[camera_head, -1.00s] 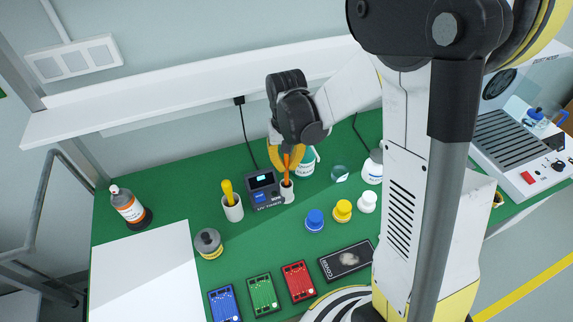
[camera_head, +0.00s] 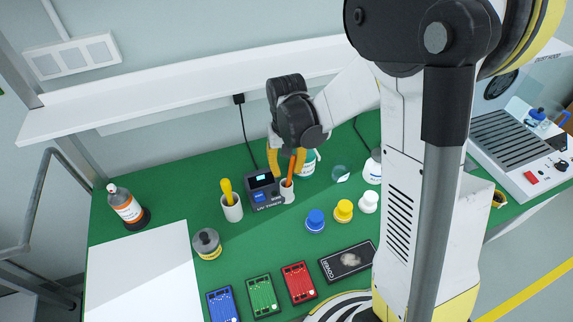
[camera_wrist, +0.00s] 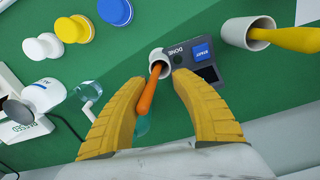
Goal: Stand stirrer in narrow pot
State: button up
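The stirrer, an orange stick (camera_head: 291,172), stands tilted in a small white pot (camera_head: 288,195) beside the UV timer. In the wrist view the stirrer (camera_wrist: 148,94) has its lower end inside the mouth of the narrow pot (camera_wrist: 166,68) and leans against the rim. My gripper (camera_head: 286,168) is just above the pot. In the wrist view its two yellow fingers (camera_wrist: 160,84) are spread on either side of the stirrer, with green table showing between them and it. The stirrer's bottom end is hidden inside the pot.
The UV timer (camera_head: 264,188) stands close left of the pot. Another white pot (camera_head: 232,208) holds a yellow tool (camera_head: 227,190). A glass beaker (camera_head: 340,174) and a white bottle (camera_head: 373,168) stand to the right. Blue (camera_head: 315,219) and yellow (camera_head: 343,210) lidded jars are in front.

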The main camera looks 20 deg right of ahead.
notch_tip(320, 180, up, 12)
dwell(0.4)
jog(key=shift+f, duration=0.1)
dwell(0.7)
